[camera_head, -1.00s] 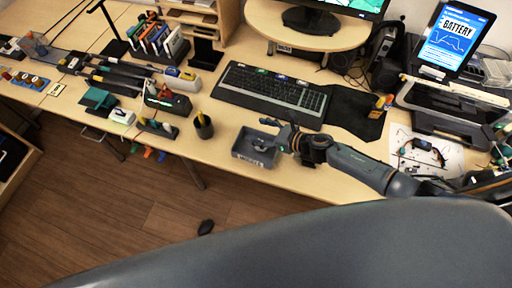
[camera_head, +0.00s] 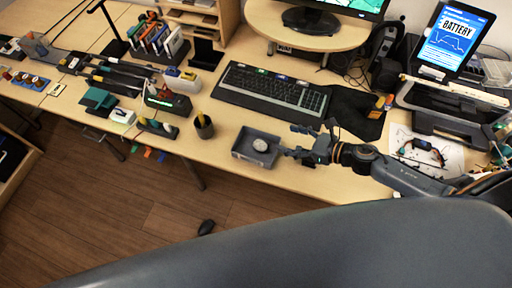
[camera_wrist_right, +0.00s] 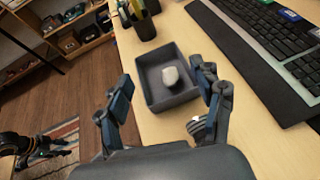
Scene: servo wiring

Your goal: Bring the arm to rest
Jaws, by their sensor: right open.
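My right arm reaches in from the right in the head view, above the front of the desk. Its gripper (camera_head: 296,142) is just right of a small grey open bin (camera_head: 240,156). In the right wrist view the gripper (camera_wrist_right: 163,98) has its two fingers wide apart, with nothing between them. The bin (camera_wrist_right: 155,104) lies ahead of the fingers. A whitish rounded object (camera_wrist_right: 171,76) rests inside it, also visible in the head view (camera_head: 261,145).
A keyboard (camera_head: 270,92) lies behind the bin, with a dark mat to its right. A pen cup (camera_head: 204,127) stands left of the bin. A white sheet with wires (camera_head: 428,150) lies to the right. The desk's front edge is close to the bin.

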